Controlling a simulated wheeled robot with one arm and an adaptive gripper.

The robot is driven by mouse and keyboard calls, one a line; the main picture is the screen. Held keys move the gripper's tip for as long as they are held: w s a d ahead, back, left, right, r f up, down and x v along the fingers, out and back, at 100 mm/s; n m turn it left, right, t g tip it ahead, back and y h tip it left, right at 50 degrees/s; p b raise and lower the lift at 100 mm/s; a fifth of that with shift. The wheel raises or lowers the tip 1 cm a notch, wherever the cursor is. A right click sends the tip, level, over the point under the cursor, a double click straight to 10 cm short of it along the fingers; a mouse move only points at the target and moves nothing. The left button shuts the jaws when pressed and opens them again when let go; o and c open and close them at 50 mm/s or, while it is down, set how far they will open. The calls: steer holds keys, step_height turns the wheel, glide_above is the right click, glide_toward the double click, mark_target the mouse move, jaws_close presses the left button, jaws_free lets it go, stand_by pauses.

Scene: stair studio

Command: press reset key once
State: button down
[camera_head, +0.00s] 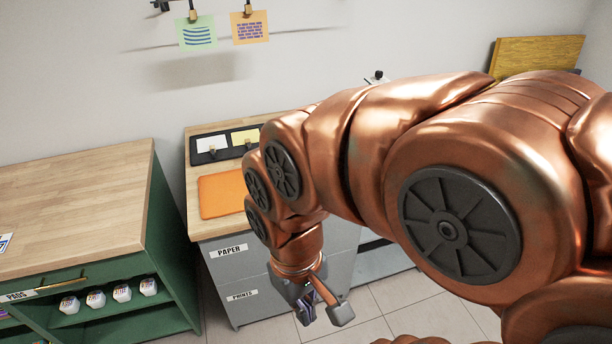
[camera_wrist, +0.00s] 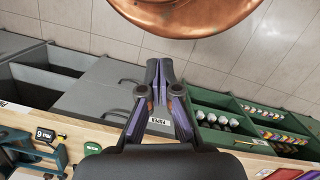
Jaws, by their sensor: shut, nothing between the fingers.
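I cannot make out a reset key in either view. My gripper (camera_head: 322,310) hangs in front of the grey drawer cabinet in the head view, below the level of its wooden top. In the wrist view my gripper (camera_wrist: 160,68) has its two purple-sided fingers drawn together at the tips, with nothing between them. It points over the cabinet front and the tiled floor, touching nothing that I can see. My arm hides the right part of the worktop in the head view.
The grey cabinet (camera_head: 228,275) bears an orange mat (camera_head: 222,194) and a black tray (camera_head: 197,157). A green shelf unit (camera_head: 166,260) stands left. In the wrist view, a green tool (camera_wrist: 58,158), a "9 MM" sign (camera_wrist: 45,134) and a dark green oval piece (camera_wrist: 92,148) lie lower left.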

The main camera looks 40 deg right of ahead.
stand_by(0.3)
steer(key=w+f+m+t+y+b, duration=0.1)
steer(key=w+b, duration=0.1)
steer(key=w, duration=0.5)
steer(key=w+f+t+y+b, duration=0.1)
steer(key=w+t+b, duration=0.15)
steer(key=w, duration=0.55)
steer(key=w+d+m+t+b, duration=0.2)
steer(key=w+d, duration=0.3)
steer(key=w, duration=0.3)
steer(key=w+d+m+t+b, duration=0.1)
steer(key=w+d+b, duration=0.2)
steer(key=w+d, duration=0.35)
steer(key=w+d+f+m+t+h+b, duration=0.1)
steer(key=w+d+f+m+b, duration=0.1)
steer(key=w+d, duration=0.35)
steer(key=w+d+f+m+t+b, duration=0.1)
steer(key=w+d+m+t, duration=0.15)
steer(key=d, duration=0.65)
steer(key=d+f+m+h+b, duration=0.1)
steer(key=d+f, duration=0.1)
steer(key=d, duration=0.6)
steer(key=d+f+m+h+b, duration=0.1)
steer(key=d+f+m+h, duration=0.1)
steer(key=d, duration=0.7)
steer(key=shift+w+d+t+b, duration=0.25)
steer(key=shift+d+t+b, duration=0.05)
steer(key=shift+t+b, duration=0.1)
